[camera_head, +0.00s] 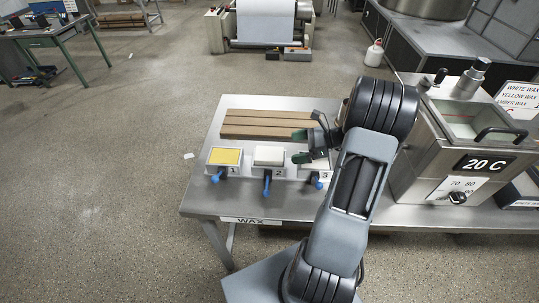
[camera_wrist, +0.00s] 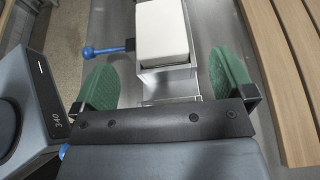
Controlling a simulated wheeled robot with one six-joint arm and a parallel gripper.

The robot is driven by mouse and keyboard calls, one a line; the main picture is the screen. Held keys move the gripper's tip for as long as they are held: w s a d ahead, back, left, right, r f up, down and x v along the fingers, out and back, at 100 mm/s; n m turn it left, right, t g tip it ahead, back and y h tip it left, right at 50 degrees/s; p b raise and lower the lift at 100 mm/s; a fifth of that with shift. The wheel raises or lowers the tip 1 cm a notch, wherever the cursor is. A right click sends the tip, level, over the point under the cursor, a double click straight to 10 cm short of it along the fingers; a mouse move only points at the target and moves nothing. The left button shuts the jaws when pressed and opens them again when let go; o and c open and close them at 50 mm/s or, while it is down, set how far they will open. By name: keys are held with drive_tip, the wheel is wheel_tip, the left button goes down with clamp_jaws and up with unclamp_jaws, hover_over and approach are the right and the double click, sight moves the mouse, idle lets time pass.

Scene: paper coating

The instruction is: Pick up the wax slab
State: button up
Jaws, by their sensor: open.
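A white wax slab (camera_head: 269,155) sits in the small metal holder marked 2 on the steel table. In the wrist view a white slab (camera_wrist: 162,30), which looks like the same one, lies at the top centre in its metal holder (camera_wrist: 168,82). A yellow slab (camera_head: 225,156) sits in holder 1 at the left. In the wrist view the fingers stand apart either side of the holder's near end.
Brown boards (camera_head: 262,124) lie behind the holders; their edges fill the wrist view's right side (camera_wrist: 287,60). Blue-knobbed handles (camera_head: 267,181) stick out in front. A steel wax tank (camera_head: 455,150) stands to the right. Bare table (camera_head: 203,190) shows at the front left.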

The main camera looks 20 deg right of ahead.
sight(270, 153)
drive_tip(key=shift+p+x, duration=0.95)
drive_tip(key=shift+x, duration=3.75)
drive_tip(key=shift+s, duration=0.1)
drive_tip(key=shift+c, duration=0.2)
drive_tip(key=c, duration=1)
